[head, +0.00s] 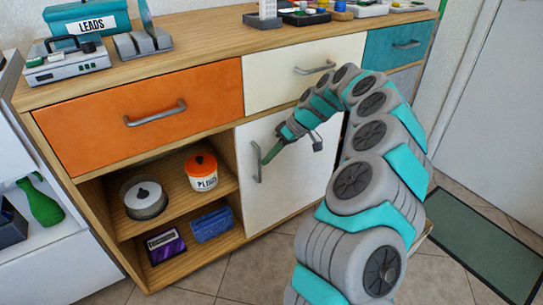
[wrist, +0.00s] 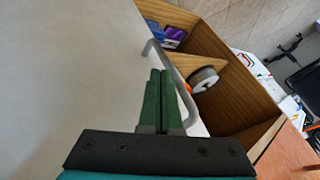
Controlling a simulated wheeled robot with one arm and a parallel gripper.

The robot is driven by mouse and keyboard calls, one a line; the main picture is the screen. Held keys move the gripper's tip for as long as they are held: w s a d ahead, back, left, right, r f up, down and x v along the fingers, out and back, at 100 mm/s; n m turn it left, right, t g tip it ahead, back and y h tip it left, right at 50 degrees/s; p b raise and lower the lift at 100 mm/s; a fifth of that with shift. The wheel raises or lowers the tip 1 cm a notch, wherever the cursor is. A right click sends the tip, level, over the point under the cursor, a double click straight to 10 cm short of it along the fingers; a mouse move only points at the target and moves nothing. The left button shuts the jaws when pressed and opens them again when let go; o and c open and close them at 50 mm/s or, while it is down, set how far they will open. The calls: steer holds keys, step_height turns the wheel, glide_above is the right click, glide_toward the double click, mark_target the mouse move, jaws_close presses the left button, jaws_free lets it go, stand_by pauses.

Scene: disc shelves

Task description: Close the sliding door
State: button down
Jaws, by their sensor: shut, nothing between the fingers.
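The white sliding door (head: 285,180) covers the lower middle of the wooden cabinet, and the compartment to its left stands open. Its grey upright bar handle (head: 255,160) is near the door's left edge. The handle also shows in the wrist view (wrist: 171,63), curving past the fingertips. My gripper (head: 268,158) is at the handle, just to its right in the head view. Its green fingers (wrist: 160,90) are pressed together with nothing between them. I cannot tell whether they touch the handle.
The open shelves hold a disc spindle (head: 144,199), an orange-lidded tin (head: 201,172), a purple box (head: 164,246) and a blue box (head: 211,224). An orange drawer (head: 140,115) and a white drawer (head: 300,72) are above. A green mat (head: 480,245) lies on the floor at right.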

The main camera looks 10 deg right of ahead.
steer(key=shift+a, duration=0.1)
steer(key=s+a, duration=0.4)
steer(key=a, duration=0.8)
steer(key=s+a, duration=0.5)
steer(key=a, duration=0.8)
steer(key=s+a+b, duration=0.1)
steer(key=s+a, duration=0.4)
steer(key=a, duration=0.8)
steer(key=shift+w, duration=0.15)
